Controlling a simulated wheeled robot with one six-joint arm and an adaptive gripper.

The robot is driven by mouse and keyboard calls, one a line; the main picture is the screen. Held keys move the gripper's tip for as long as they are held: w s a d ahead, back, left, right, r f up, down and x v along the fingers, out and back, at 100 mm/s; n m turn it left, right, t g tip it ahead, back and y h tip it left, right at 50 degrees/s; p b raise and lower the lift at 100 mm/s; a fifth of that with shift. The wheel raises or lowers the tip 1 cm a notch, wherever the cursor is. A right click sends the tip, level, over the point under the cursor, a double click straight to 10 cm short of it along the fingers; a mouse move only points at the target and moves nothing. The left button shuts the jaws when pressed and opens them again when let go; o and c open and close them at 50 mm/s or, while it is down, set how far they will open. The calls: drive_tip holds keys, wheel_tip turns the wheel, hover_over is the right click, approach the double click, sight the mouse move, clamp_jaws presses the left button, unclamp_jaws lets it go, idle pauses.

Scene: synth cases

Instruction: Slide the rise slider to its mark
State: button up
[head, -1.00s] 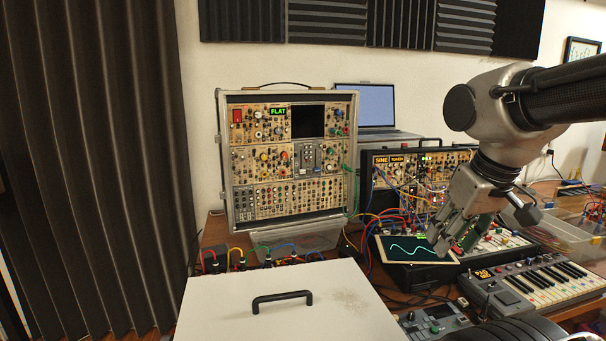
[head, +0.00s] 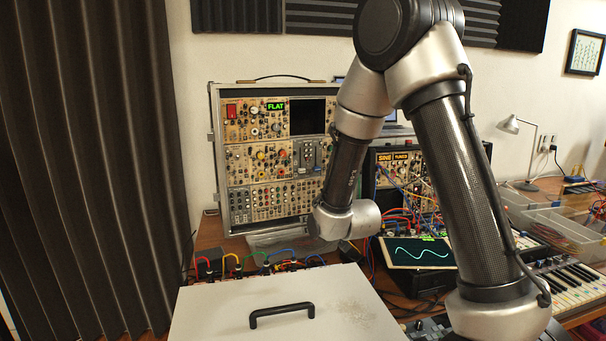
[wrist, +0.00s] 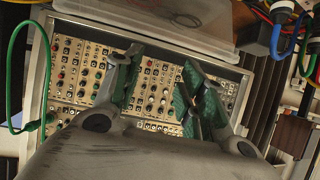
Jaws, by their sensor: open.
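The upright synth case (head: 212,160) stands behind the white lidded box. A grey slider module (head: 308,158) shows in its middle row, with small sliders; I cannot read which is the rise slider or see its mark. A green "FLAT" display (head: 275,106) is lit at the top. My gripper is hidden in the head view, with my arm in front of the case's right side. In the wrist view, my gripper (wrist: 168,92) is open and empty, its green-padded fingers in front of the panel of jacks and knobs (wrist: 80,70). I cannot tell whether they touch it.
A white box top (head: 230,320) with a black handle (head: 282,312) lies in front. A clear plastic bin (wrist: 190,22) borders the case. A green cable (wrist: 15,75) hangs beside it. A second case showing "SINE" (head: 385,158) and a wave screen (head: 418,252) stand right.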

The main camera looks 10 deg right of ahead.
sight(302, 173)
drive_tip(key=w+r+t, duration=0.4)
drive_tip(key=r+t, duration=0.2)
drive_tip(key=r, duration=0.5)
drive_tip(key=w, duration=0.7)
drive_tip(key=shift+w+a+r, duration=0.1)
drive_tip(key=shift+a+r, duration=0.1)
drive_tip(key=shift+a, duration=0.1)
clamp_jaws()
